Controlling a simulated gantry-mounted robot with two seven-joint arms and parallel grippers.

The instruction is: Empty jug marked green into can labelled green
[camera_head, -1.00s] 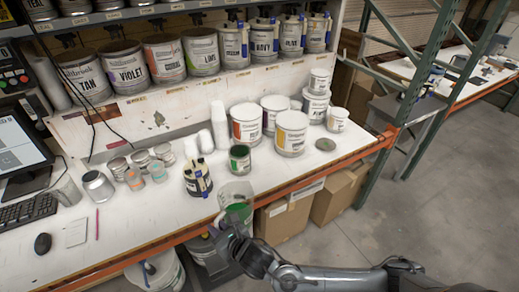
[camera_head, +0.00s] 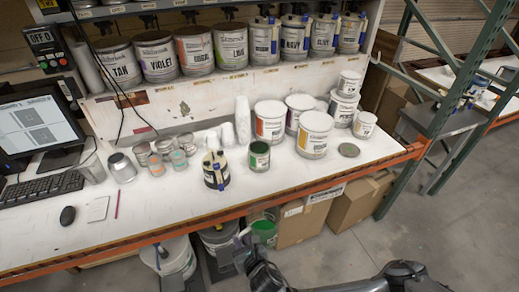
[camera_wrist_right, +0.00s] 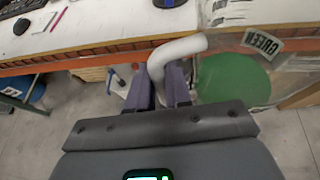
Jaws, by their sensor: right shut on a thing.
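The clear jug (camera_head: 264,229) holds green liquid and stands out in front of the bench's front edge. In the right wrist view the jug (camera_wrist_right: 262,72) shows its GREEN label and a pale curved handle. My right gripper (camera_wrist_right: 158,92) is shut on that handle; in the head view the gripper (camera_head: 243,248) is at the jug's left. The small can with a green band (camera_head: 259,157) stands upright on the bench, with green showing at its top. The jug is apart from it, nearer the camera. My left gripper is not in view.
Several larger paint cans, including an orange-labelled one (camera_head: 270,123), stand behind and right of the green can. A dark container (camera_head: 215,171) with a yellow-and-blue item stands to its left. The orange bench edge (camera_head: 330,181) lies between jug and can. Boxes (camera_head: 352,205) sit below.

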